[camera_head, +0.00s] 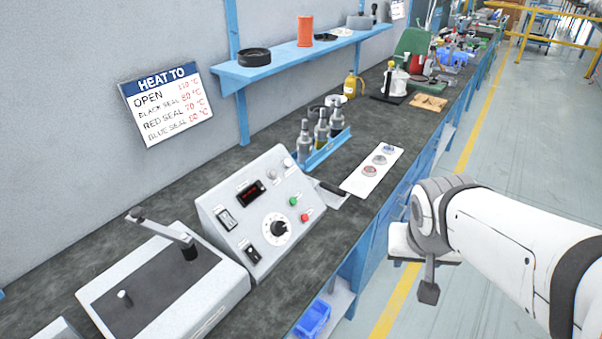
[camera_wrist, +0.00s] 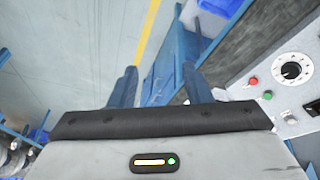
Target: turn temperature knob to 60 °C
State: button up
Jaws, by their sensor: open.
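The temperature knob (camera_head: 277,229) is a black round knob with a white dial ring on the sloped front of a light grey control box. It also shows at the right of the wrist view (camera_wrist: 291,70). I cannot read its setting. A small display (camera_head: 251,192) with red digits, too small to read, sits above it. My gripper (camera_head: 428,276) hangs off the bench's front edge, to the right of the box and apart from the knob. In the wrist view its two fingers (camera_wrist: 160,88) stand wide apart with nothing between them. The gripper is open and empty.
A wall sign (camera_head: 166,104) lists heat settings: open 110, black seal 80, red seal 70, blue seal 60 °C. Green (camera_head: 293,201) and red (camera_head: 305,217) buttons sit beside the knob. A white strip (camera_head: 357,187) with several round pieces and a blue bottle rack (camera_head: 325,148) stand behind.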

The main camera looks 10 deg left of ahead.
jog(key=w+m+t, duration=0.1)
jog(key=w+t, duration=0.1)
jog(key=w, duration=0.6)
jog(key=y, duration=0.8)
send_near(281, 227)
jog(key=w, duration=0.1)
jog(key=shift+g, duration=0.4)
jog(key=b+x, duration=0.2)
jog(key=x, duration=0.1)
jog(key=b+x, duration=0.2)
jog(key=x, duration=0.2)
jog(key=shift+s+a+f, duration=0.1)
jog(key=shift+a+f, duration=0.1)
jog(key=shift+f, duration=0.15)
jog(key=shift+w+a+f+b, duration=0.25)
jog(key=shift+a+b, duration=0.05)
jog(key=shift+b, duration=0.15)
